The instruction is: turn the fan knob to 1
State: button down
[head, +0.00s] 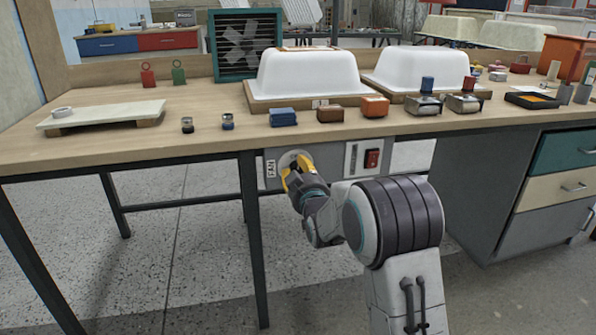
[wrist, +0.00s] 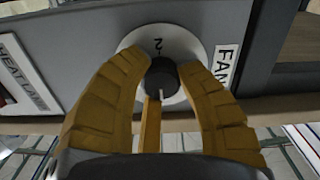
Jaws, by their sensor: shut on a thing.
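The fan knob (wrist: 161,78) is a small dark knob on a round pale dial (wrist: 132,42) in the wrist view. A "2" (wrist: 158,44) shows on the dial above the knob; other marks are hidden or too small to read. A FAN label (wrist: 226,66) is beside the dial; it also shows in the head view (head: 270,169). My gripper (wrist: 163,82) has its yellow fingers closed around the knob, one on each side. A narrow yellow bar shows below the knob; I cannot tell what it belongs to. In the head view my gripper (head: 290,173) covers the knob.
The grey control panel under the bench edge has a red switch (head: 372,159) to the right of the dial. A bench leg (head: 254,240) stands just left of my gripper. White tub shells (head: 307,74), a fan (head: 245,45) and small blocks stand on the bench top (head: 200,100).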

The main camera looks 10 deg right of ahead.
jog(key=shift+f+m, duration=0.3)
jog(key=shift+m, duration=0.1)
jog(key=m, duration=0.7)
jog(key=shift+a+m, duration=0.1)
jog(key=shift+m, duration=0.3)
jog(key=m, duration=0.4)
jog(key=shift+a, duration=0.1)
jog(key=shift+r+m, duration=0.1)
jog(key=shift+m, duration=2.2)
jog(key=shift+a, duration=0.1)
jog(key=shift+r, duration=0.1)
